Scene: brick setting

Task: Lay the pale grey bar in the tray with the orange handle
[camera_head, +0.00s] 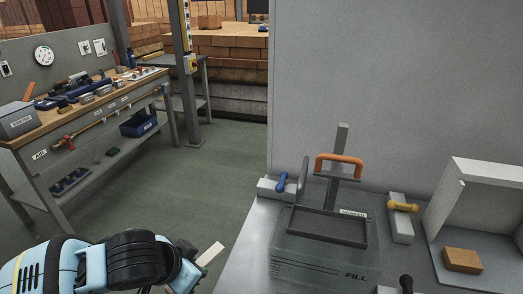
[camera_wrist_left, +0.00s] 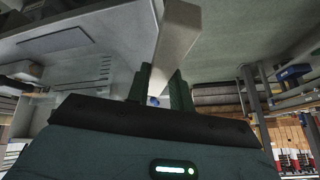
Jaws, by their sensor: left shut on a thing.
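The pale grey bar (camera_head: 211,254) is held in my left gripper (camera_head: 196,268), to the left of the grey worktop and apart from the tray. In the left wrist view the bar (camera_wrist_left: 178,32) sticks out from between the two dark fingers of the gripper (camera_wrist_left: 160,90), which are shut on it. The dark shallow tray (camera_head: 327,237) sits on top of a grey box marked FILL, to the right of my gripper. An orange handle (camera_head: 338,159) stands on a grey upright behind the tray. The tray looks empty. My right gripper is not in view.
A blue-handled part (camera_head: 282,182) stands left of the tray, and a yellow-handled part (camera_head: 403,206) to its right. A white open bin (camera_head: 480,196) holds an orange-brown brick (camera_head: 462,260) at the far right. A grey wall (camera_head: 400,90) rises behind the worktop (camera_head: 249,255).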

